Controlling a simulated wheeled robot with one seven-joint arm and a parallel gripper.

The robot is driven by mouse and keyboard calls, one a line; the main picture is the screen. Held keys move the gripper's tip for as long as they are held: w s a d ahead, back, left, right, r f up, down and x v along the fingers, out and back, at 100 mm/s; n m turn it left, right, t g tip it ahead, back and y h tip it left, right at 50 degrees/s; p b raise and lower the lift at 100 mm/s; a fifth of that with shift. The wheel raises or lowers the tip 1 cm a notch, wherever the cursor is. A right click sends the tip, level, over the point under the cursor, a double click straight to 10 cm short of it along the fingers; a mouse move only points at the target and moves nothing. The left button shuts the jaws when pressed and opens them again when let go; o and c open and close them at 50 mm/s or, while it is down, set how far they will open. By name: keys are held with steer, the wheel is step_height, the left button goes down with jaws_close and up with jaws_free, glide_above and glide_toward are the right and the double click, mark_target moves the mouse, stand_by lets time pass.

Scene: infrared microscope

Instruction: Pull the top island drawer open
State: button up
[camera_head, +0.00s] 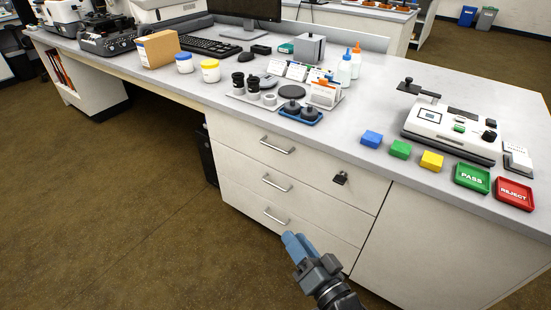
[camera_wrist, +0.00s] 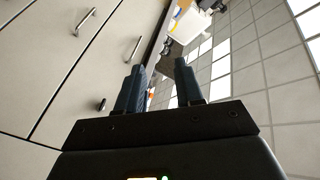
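The top island drawer (camera_head: 312,158) is the uppermost of three pale drawer fronts. It looks closed, flush with the fronts below. Its silver bar handle (camera_head: 277,146) shows left of centre, and also in the wrist view (camera_wrist: 133,48), beyond and left of the fingers. A black lock-like fitting (camera_head: 340,178) sits at the right of the top front. My gripper (camera_head: 294,242) is in front of the lower drawers, below the top handle in the picture and apart from it. In the wrist view my gripper (camera_wrist: 161,80) has two separated fingers with nothing between them.
The middle handle (camera_head: 277,183) and bottom handle (camera_head: 275,216) lie below. The grey countertop (camera_head: 340,140) overhangs and carries bottles, colored blocks, trays and instruments. A plain cabinet panel (camera_head: 440,245) is to the right. Open brown floor (camera_head: 120,200) lies to the left.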

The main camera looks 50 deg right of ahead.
steer(key=w+d+f+m+h+b, duration=0.25)
steer(key=w+d+m, duration=0.35)
steer(key=w, duration=0.4)
steer(key=m+g+h+b, duration=0.1)
steer(key=m+h+b, duration=0.15)
steer(key=m, duration=0.25)
glide_toward(275, 152)
step_height(275, 152, up, 5)
steer(key=s+a, duration=0.2)
steer(key=a, duration=0.1)
steer(key=shift+h, duration=0.4)
steer(key=shift+b+x, duration=0.45)
steer(key=shift+x, duration=3.5)
steer(key=shift+f, duration=0.1)
steer(key=shift+c, duration=0.5)
jaws_close()
